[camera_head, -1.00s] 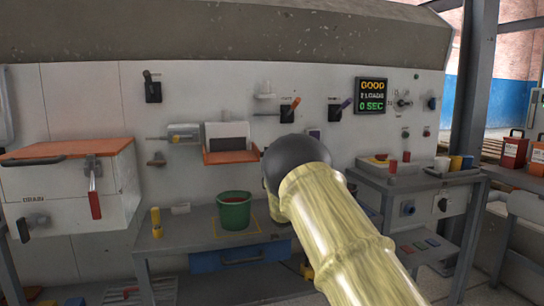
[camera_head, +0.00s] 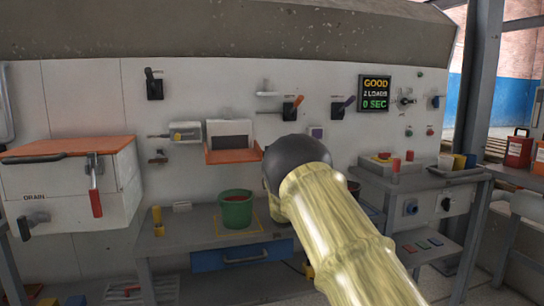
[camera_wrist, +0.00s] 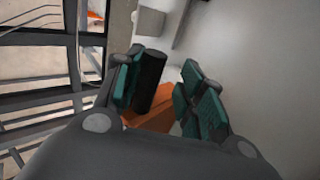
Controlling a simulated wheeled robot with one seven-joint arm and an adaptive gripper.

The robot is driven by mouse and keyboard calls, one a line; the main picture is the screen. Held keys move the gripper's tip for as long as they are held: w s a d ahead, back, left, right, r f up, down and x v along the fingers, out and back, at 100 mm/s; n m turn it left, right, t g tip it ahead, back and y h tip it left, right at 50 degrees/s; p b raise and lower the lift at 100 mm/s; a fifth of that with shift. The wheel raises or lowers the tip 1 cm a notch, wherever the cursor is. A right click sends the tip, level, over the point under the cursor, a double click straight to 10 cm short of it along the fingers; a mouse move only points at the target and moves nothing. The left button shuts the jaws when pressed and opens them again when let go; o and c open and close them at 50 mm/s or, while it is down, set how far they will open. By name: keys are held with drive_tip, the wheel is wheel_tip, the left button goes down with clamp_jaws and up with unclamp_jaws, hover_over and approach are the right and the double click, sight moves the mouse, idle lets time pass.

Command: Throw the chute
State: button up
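My gripper (camera_wrist: 165,90) shows in the wrist view with teal-padded fingers spread apart. A black cylindrical grip (camera_wrist: 150,80) lies between them, close to the left finger, with a gap to the right finger. An orange surface (camera_wrist: 152,115) shows beyond the fingers. In the head view my arm hides the gripper. I cannot tell which fixture is the chute. A white box with an orange tray (camera_head: 231,156) is mounted at mid-panel.
A sign (camera_head: 375,93) reads GOOD, 2 LOADS, 0 SEC. A green bucket (camera_head: 236,212) stands on the grey bench (camera_head: 185,240). An orange-lidded box (camera_head: 65,150) marked DRAIN, with a red-handled lever (camera_head: 95,200), juts out at left. A side cabinet (camera_head: 425,190) stands at right.

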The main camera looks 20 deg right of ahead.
drive_tip(key=shift+s+d+r, duration=0.2)
drive_tip(key=shift+d, duration=0.05)
drive_tip(key=v, duration=1.2)
drive_tip(key=shift+w+a, duration=0.1)
